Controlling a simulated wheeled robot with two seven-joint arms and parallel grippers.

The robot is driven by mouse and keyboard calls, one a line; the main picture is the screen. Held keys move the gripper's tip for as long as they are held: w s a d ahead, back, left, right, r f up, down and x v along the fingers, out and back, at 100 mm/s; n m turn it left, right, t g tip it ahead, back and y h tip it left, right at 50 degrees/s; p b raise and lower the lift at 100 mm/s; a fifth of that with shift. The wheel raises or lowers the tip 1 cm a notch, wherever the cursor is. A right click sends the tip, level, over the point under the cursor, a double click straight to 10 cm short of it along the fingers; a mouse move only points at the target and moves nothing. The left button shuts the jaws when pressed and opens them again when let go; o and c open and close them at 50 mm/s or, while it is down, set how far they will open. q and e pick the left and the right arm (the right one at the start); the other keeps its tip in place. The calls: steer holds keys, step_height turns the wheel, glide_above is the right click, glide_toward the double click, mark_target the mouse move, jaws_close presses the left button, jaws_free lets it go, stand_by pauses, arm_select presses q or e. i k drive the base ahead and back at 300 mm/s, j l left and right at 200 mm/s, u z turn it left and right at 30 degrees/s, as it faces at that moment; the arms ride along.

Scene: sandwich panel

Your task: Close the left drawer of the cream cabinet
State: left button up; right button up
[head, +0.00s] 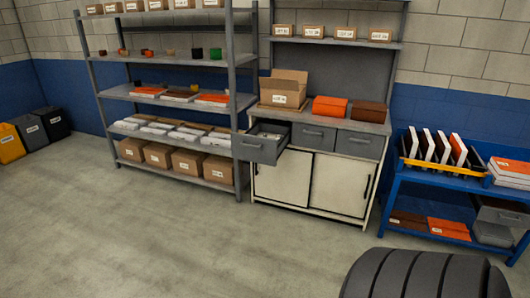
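The cream cabinet (279,182) stands against the back wall, right of the picture's middle. Its left drawer (257,149) is grey with a handle on its front and is pulled well out, with some light contents showing inside. The cabinet's other two grey drawers, the middle one (313,137) and the right one (358,145), are flush with the cabinet. Below them are two cream doors, which look shut. Neither of my grippers shows in the head view.
A grey shelf rack (241,120) with boxes stands close left of the open drawer. A blue cart (393,190) stands to the right. A large dark ribbed tyre-like object (425,275) fills the lower right. The floor (190,240) before the cabinet is clear.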

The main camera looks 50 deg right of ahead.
mark_target(250, 146)
steer(key=z, duration=1.5)
steer(key=i, duration=0.1)
